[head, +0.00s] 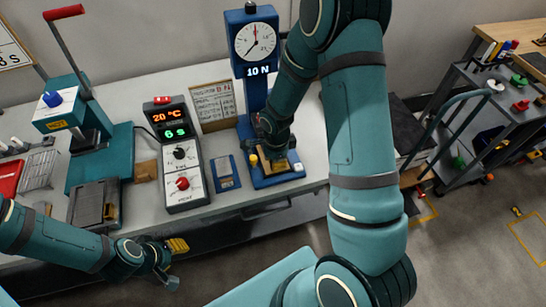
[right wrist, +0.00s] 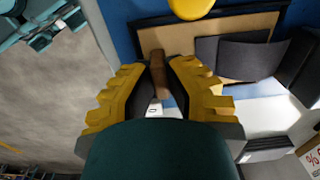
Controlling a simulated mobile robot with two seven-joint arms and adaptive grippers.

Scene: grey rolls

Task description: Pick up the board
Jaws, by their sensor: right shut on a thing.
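My right gripper (head: 275,158) is low over the blue base of the dial gauge (head: 256,45). In the right wrist view its yellow-padded fingers (right wrist: 158,88) are closed on a narrow brown piece, seen nearly edge-on, which I take to be the board (right wrist: 157,62). A tan panel with a dark border (right wrist: 220,28) lies just beyond the fingertips on the blue base. In the head view my own wrist hides most of the grasp. I cannot tell whether the board touches the base. My left gripper (head: 174,264) is open and empty in front of the table edge.
A teal press (head: 85,120) is further left. A cart with shelves (head: 490,120) is at right.

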